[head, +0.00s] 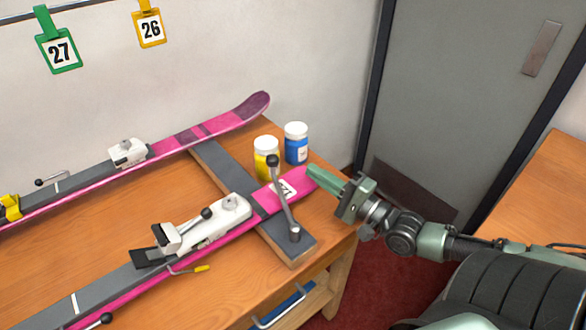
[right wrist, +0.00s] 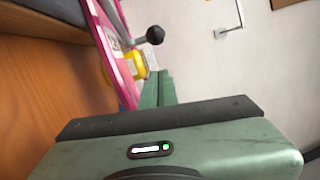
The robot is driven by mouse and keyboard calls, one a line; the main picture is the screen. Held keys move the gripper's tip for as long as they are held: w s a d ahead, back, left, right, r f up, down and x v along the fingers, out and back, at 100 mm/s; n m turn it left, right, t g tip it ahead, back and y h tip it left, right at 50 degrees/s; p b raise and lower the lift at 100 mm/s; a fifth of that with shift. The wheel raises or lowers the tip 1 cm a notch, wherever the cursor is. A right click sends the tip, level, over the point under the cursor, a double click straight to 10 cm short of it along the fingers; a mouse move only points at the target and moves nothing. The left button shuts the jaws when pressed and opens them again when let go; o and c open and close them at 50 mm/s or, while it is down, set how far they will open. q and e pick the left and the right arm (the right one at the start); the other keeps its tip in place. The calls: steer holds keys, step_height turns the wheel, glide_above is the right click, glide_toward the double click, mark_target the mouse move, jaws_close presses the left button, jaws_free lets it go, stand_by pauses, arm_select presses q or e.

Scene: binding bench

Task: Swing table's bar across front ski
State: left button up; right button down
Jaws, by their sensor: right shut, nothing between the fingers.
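The front ski (head: 120,290), grey and pink with a white binding (head: 215,222), lies diagonally on the table (head: 95,215). The table's bar (head: 284,205) is grey with a black ball knob (head: 272,160). It rises from a pivot on the near side of the ski, and its knob end shows past the far side, so it crosses the ski in the picture. Whether it touches the ski is unclear. The knob also shows in the right wrist view (right wrist: 155,35). My right gripper (head: 318,179) is shut and empty by the ski's front end, right of the bar, partly hiding that end. My left gripper is out of view.
A yellow jar (head: 265,152) and a blue jar (head: 296,146) stand behind the bar. A grey crosspiece (head: 228,170) runs under both skis. The rear ski (head: 200,134) lies farther back. A grey door (head: 450,90) stands behind my right arm.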

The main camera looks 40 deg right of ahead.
mark_target(283, 194)
steer(key=x, duration=0.2)
steer(key=shift+w+a+r, duration=0.1)
steer(key=shift+w, duration=0.2)
steer(key=shift+w+a+r+p, duration=0.15)
steer(key=shift+w+a+p, duration=0.1)
steer(key=shift+a, duration=0.3)
steer(key=shift+w+a+r+p, duration=0.1)
steer(key=shift+w+a, duration=0.2)
steer(key=shift+a, duration=0.25)
steer(key=shift+w+a, duration=0.25)
steer(key=shift+a, duration=0.35)
steer(key=shift+w+a+r+p, duration=0.2)
steer(key=shift+w+a+p, duration=0.2)
steer(key=shift+a+p, duration=0.3)
steer(key=shift+w+a+f, duration=0.1)
steer(key=shift+a, duration=0.1)
steer(key=shift+f, duration=0.1)
